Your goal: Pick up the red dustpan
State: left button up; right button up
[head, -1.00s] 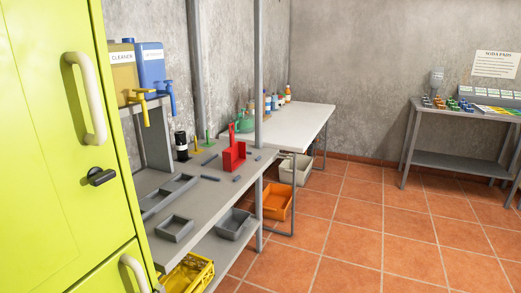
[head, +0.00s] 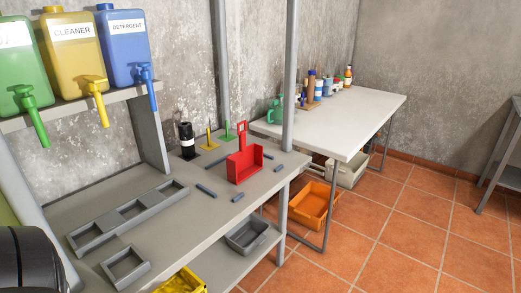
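The red dustpan (head: 245,166) stands on the grey workbench (head: 191,226) in the head view, near the bench's far end, its handle pointing up. It sits among several short dark grey bars on the bench top. Nothing touches it from my side. Neither of my grippers shows in the head view.
Green, yellow and blue (head: 126,47) dispensers stand on a shelf at the left. A black bottle (head: 187,141) stands behind the dustpan. A grey post (head: 289,90) rises just right of it. Grey trays (head: 146,210) lie nearer. An orange bin (head: 313,204) is on the floor.

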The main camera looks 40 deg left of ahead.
aim_at(242, 164)
jog(key=i+u, duration=0.25)
jog(key=i+l+u, duration=0.2)
jog(key=i, duration=0.3)
jog(key=i+l+u, duration=0.55)
jog(key=i+u, duration=0.2)
jog(key=i+l+u, duration=0.3)
jog(key=l+u, duration=0.2)
jog(key=i+l+u, duration=0.25)
jog(key=l+u, duration=0.25)
jog(key=i+l+u, duration=0.15)
jog(key=l, duration=0.25)
jog(key=l+u, duration=0.2)
jog(key=l, duration=0.15)
